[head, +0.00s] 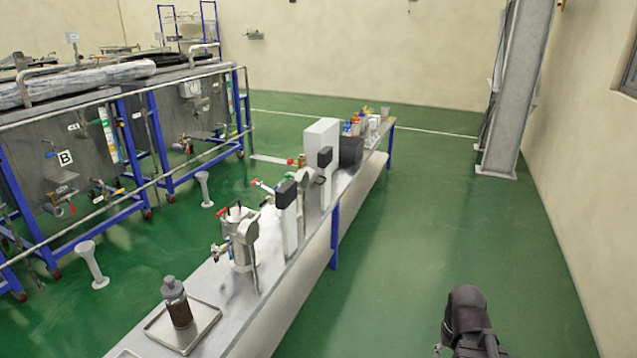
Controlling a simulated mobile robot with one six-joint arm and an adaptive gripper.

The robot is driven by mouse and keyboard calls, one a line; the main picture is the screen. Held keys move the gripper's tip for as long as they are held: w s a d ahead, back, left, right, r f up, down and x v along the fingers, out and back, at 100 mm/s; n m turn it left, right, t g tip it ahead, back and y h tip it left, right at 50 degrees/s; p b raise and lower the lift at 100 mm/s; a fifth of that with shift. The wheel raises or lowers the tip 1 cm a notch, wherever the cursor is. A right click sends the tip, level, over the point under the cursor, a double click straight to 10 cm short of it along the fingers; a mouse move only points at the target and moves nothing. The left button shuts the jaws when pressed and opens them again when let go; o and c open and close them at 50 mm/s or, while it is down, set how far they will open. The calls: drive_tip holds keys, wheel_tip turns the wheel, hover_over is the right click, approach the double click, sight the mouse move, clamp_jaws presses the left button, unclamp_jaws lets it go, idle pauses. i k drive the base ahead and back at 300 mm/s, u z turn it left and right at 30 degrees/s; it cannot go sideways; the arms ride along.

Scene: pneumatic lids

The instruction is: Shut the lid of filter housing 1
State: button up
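A steel cylindrical housing (241,250) stands on the long bench, near its front end. It has red-handled fittings at its top and a valve on its left side. A grey metal piece at its right side may be its lid, but I cannot tell whether the lid is open. A second metal fitting (303,180) stands farther back, partly hidden. No number is readable on either, so I cannot tell which is filter housing 1. A dark part of my arm shows at the bottom right, over the floor and apart from the bench. My gripper's fingers are not visible.
A tray (207,338) with a brown bottle (176,302) lies on the bench (240,318) in front of the housing. Blue-framed steel tanks (80,150) stand left. Green floor (420,220) right of the bench is clear, up to a pillar (517,85).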

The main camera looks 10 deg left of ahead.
sight(313, 179)
drive_tip(key=u, duration=0.05)
drive_tip(key=i, duration=0.95)
drive_tip(key=u, duration=0.3)
